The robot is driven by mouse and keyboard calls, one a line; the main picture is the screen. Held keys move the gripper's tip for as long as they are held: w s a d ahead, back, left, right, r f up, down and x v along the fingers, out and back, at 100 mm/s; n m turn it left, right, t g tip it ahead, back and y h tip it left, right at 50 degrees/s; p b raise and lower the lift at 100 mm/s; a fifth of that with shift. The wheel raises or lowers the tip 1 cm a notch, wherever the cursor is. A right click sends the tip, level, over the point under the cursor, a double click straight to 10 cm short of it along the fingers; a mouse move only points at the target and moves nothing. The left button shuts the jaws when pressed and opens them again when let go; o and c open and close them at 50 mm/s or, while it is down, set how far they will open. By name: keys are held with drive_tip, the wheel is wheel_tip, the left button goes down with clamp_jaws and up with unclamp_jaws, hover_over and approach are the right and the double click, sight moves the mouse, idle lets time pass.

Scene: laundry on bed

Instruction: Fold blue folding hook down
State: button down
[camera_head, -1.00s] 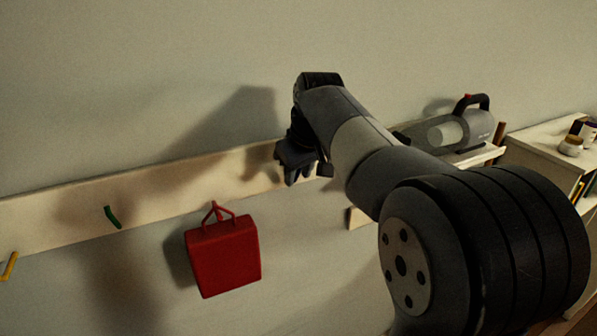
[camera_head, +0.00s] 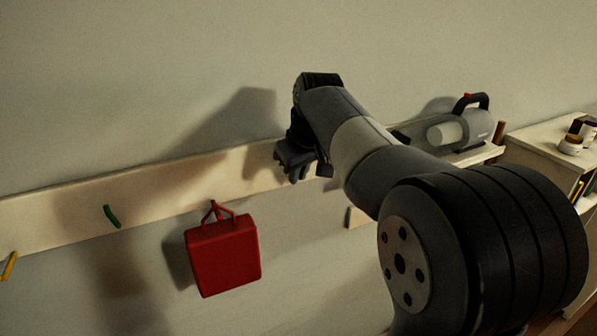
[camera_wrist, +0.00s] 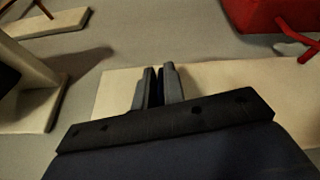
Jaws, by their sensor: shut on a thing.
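My gripper (camera_head: 296,168) is at the right part of the pale hook rail (camera_head: 60,215) on the wall, its fingers pointing down in the head view. In the wrist view the two grey fingers (camera_wrist: 159,85) are close together over the rail. They are shut on a narrow dark-blue strip (camera_wrist: 155,88) between them, which I take to be the blue folding hook. Most of the hook is hidden by the fingers, so its angle cannot be told.
A red bag (camera_head: 223,257) hangs on a red hook left of my gripper. A green hook (camera_head: 112,217) and a yellow hook (camera_head: 9,265) are further left. A grey handheld vacuum (camera_head: 465,130) lies on a shelf at right, beside a white cabinet (camera_head: 548,140).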

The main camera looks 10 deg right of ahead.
drive_tip(key=shift+s+f+b, duration=0.1)
drive_tip(key=shift+f+b, duration=0.05)
drive_tip(key=shift+b, duration=0.4)
drive_tip(key=f+t+b, duration=0.1)
drive_tip(key=t+b, duration=0.2)
drive_tip(key=b, duration=0.7)
drive_tip(key=s+f+t+y+b, duration=0.1)
drive_tip(key=t+b, duration=0.3)
drive_tip(key=b, duration=0.6)
drive_tip(key=f+t+y+b, duration=0.1)
drive_tip(key=t+b, duration=0.3)
drive_tip(key=b, duration=0.6)
drive_tip(key=shift+s+d+f, duration=0.15)
drive_tip(key=shift+s+f, duration=0.1)
drive_tip(key=shift+s, duration=0.05)
drive_tip(key=shift+t+b, duration=0.4)
drive_tip(key=shift+b, duration=0.5)
drive_tip(key=shift+r+t+b, duration=0.15)
drive_tip(key=shift+t+b, duration=0.15)
drive_tip(key=shift+b, duration=0.15)
drive_tip(key=c, duration=1.5)
unclamp_jaws()
drive_tip(key=shift+s, duration=0.15)
